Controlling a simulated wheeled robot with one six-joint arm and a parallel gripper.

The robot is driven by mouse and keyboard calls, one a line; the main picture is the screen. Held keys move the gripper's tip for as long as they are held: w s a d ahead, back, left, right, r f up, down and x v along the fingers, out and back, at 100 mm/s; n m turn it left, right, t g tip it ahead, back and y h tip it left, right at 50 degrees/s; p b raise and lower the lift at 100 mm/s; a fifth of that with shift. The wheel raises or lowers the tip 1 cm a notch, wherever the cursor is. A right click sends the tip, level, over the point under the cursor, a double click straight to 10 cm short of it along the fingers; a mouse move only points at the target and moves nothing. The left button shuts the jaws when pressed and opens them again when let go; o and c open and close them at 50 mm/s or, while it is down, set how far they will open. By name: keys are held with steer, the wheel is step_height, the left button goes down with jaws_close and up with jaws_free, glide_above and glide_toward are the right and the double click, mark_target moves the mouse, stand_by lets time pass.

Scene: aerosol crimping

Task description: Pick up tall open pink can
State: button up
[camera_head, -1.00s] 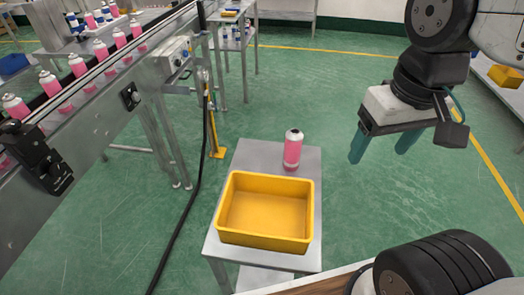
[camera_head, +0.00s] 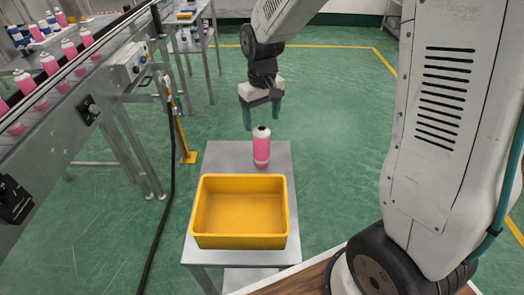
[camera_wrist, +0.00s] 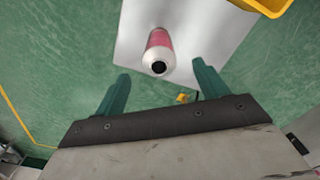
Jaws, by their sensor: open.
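The tall pink can (camera_head: 262,148) stands upright on a small grey metal table, behind the yellow bin. It has a white shoulder and a dark open top. In the wrist view the can (camera_wrist: 159,51) shows from above, its dark opening towards me, beyond the fingertips and roughly between them. My gripper (camera_head: 262,118) is open and empty, with green fingers. In the head view it hangs just behind and above the can. In the wrist view my gripper (camera_wrist: 160,78) has its two fingers spread wide, not touching the can.
A yellow bin (camera_head: 241,242), empty, fills the front of the small table (camera_head: 222,157). A conveyor (camera_head: 75,95) with several pink cans runs along the left, with a black cable hanging beside it. Green floor is free behind and right of the table.

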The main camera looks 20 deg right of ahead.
mark_target(262, 131)
steer(key=shift+w+f, duration=0.3)
steer(key=shift+f, duration=0.5)
step_height(262, 131, down, 7)
steer(key=shift+s+d, duration=0.1)
steer(key=c, duration=1.3)
